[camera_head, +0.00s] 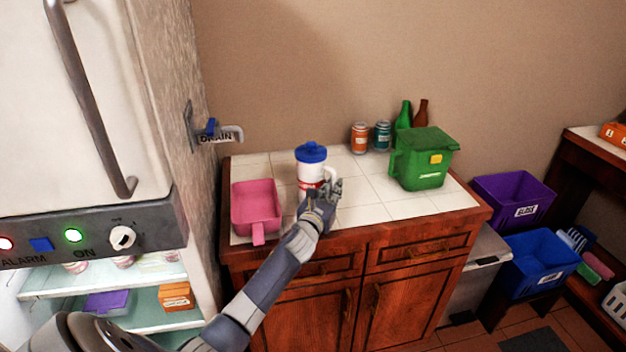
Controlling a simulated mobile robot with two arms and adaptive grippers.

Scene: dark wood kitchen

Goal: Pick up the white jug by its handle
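The white jug (310,173) with a blue lid and a red band low on its side stands upright on the white tiled counter (358,214). Its handle is on its right side, partly hidden by my gripper. My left gripper (331,188) is right at the handle, at the jug's lower right. The fingers are small and overlap the handle, so I cannot tell whether they are closed on it. My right gripper is not in view.
A pink scoop-like container (256,205) lies left of the jug. A green lidded container (422,160), orange can (360,138), teal can (383,136) and bottles (404,115) stand to the right and behind. A fridge (90,100) is at left; bins (540,262) are at right.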

